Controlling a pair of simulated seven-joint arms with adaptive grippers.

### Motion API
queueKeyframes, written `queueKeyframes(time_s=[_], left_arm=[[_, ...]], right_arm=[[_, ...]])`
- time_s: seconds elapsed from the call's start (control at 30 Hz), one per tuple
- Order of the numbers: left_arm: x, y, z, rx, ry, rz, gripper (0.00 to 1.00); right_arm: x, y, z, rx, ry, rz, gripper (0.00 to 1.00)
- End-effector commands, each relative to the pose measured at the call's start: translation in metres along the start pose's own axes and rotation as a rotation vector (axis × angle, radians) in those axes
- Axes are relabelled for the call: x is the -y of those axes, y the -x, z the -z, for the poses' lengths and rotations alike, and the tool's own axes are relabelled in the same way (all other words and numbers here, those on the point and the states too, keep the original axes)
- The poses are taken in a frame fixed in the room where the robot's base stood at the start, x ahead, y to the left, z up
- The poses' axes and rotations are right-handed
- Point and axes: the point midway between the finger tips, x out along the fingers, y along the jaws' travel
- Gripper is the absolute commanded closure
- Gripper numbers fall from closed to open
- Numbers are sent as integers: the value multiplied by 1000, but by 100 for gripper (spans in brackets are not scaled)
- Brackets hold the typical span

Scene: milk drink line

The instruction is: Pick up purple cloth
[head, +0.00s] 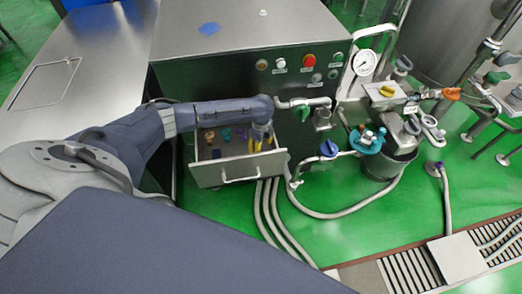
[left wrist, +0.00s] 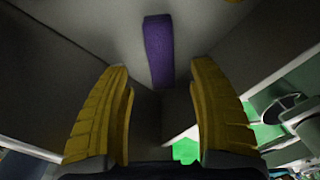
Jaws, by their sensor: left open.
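A long purple strip, apparently the purple cloth (left wrist: 158,50), shows in the left wrist view, at the top middle on a grey surface. It lies beyond and between the yellow fingertips of my left gripper (left wrist: 163,70), with no visible contact. In the head view, my left gripper (head: 257,146) points down at the right side of an open drawer (head: 240,171). It is open with nothing between its fingers. Small purple items (head: 215,153) show in the drawer, but I cannot tell which one is the strip. My right gripper is not in view.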

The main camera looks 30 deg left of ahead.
Motion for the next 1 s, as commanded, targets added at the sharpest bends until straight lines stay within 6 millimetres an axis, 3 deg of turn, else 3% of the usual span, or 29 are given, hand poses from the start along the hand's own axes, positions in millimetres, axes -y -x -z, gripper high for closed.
queueKeyframes(time_s=[0.27,0.6,1.0], left_arm=[[0,-13,0,-1,1,-1,40],[1,-52,-2,-1,3,-2,40],[2,-58,-2,-1,1,0,38]], right_arm=[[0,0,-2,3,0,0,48],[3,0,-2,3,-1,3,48],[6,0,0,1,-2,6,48]])
